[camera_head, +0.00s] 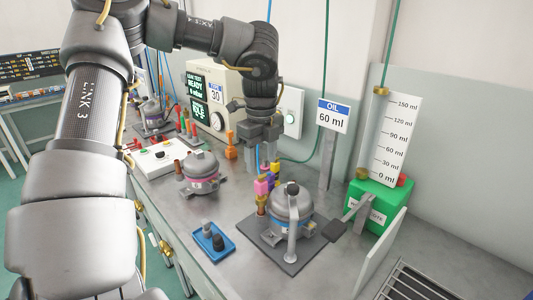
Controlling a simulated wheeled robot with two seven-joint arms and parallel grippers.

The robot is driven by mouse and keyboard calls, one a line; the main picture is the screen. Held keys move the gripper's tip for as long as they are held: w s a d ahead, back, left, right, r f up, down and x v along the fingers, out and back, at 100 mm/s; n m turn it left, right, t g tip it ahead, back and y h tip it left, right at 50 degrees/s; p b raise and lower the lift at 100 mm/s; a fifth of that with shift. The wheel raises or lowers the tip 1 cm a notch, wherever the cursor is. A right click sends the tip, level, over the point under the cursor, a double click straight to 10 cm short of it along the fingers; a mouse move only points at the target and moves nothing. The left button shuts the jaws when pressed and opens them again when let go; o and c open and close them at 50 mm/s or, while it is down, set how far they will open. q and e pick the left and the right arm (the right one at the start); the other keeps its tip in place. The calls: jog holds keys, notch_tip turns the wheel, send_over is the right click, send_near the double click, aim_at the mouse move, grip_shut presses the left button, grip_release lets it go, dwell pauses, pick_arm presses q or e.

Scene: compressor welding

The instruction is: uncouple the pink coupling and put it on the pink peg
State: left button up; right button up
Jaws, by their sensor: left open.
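My left gripper (264,160) reaches down from above, open. Its fingers are just above and behind the coupling cluster by the front compressor. A pink coupling (260,187) sits on a yellow-brown stub at that compressor's left side, with purple and yellow parts close behind it. I cannot tell whether the fingers touch any of them. The silver compressor (291,203) stands on a dark plate. Several coloured pegs (183,115) stand further back on the bench; I cannot make out a pink one. My right gripper is not in view.
A second compressor (200,172) with a pink band stands left of the gripper. A blue tray (208,243) with dark parts lies at the front edge. A green box (378,206) with a measuring scale and an OIL sign (334,115) stand at right. Hoses hang behind.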

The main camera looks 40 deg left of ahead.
aim_at(260, 189)
pick_arm(q)
jog(key=shift+s+a+f, duration=0.1)
jog(key=shift+s+f, duration=0.1)
jog(key=shift+f, duration=0.35)
jog(key=shift+s+a+f, duration=0.1)
jog(key=shift+s+f, duration=0.05)
jog(key=shift+f, duration=0.35)
jog(key=f+p, duration=0.1)
jog(key=f, duration=0.6)
jog(key=shift+w+p, duration=0.2)
jog(key=shift+p, duration=0.15)
jog(key=shift+f, duration=0.8)
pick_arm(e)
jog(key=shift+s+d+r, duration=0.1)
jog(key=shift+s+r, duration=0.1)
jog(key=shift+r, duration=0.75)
pick_arm(q)
grip_shut()
jog(key=c, duration=0.8)
grip_release()
grip_shut()
jog(key=shift+r, duration=0.1)
